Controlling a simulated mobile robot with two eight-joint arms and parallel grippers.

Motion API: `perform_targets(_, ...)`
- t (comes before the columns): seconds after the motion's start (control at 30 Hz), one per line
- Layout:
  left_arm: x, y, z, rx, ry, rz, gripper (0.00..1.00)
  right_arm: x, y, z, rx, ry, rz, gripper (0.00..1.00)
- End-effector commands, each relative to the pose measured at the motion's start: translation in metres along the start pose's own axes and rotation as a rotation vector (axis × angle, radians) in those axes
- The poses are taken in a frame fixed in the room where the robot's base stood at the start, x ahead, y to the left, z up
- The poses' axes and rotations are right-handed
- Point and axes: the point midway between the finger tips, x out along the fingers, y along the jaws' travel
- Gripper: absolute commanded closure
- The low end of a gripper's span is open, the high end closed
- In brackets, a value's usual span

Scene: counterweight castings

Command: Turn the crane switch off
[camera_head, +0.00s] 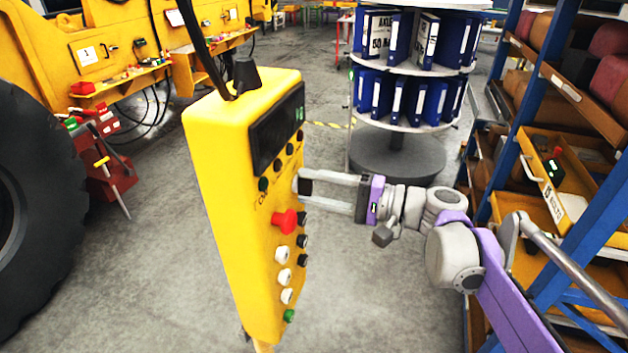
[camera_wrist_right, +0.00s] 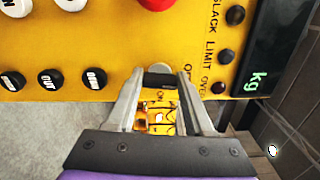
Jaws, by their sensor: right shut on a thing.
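The yellow crane control pendant (camera_head: 228,165) hangs upright in front of me in the head view, with its button face turned right. My right gripper (camera_head: 304,186) reaches it from the right, at the face between the dark display and the red mushroom button (camera_head: 285,222). In the right wrist view, my right gripper (camera_wrist_right: 160,82) is shut on the crane switch, a dark knob (camera_wrist_right: 160,78) between the fingertips. Small lettering, partly readable as ON and O-something, is beside it. The fingers hide part of the knob, so its exact setting is unclear. My left gripper is not in view.
White and black buttons line the lower face, with a green one (camera_head: 289,315) at the bottom. A rotating binder rack (camera_head: 398,155) stands behind. A blue-framed shelf (camera_head: 545,85) with bins is at right. A yellow vehicle with a large tyre (camera_head: 35,190) is at left.

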Motion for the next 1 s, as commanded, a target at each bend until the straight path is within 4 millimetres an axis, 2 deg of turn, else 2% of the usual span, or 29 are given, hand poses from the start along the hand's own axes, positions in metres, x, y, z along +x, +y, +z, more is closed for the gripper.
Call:
perform_targets(0.3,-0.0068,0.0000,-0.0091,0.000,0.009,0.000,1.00,0.0000,-0.0004,-0.0002,-0.112,0.000,0.000,1.00)
perform_targets(0.83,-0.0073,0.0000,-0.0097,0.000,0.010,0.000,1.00,-0.0001,0.0007,-0.0003,-0.131,0.000,0.000,1.00)
perform_targets(0.87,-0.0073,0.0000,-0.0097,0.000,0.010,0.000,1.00,-0.0001,0.0007,-0.0003,-0.131,0.000,0.000,0.42)
perform_targets(1.0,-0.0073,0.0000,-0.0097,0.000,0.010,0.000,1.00,0.0000,0.0007,-0.0003,-0.130,0.000,0.000,0.18)
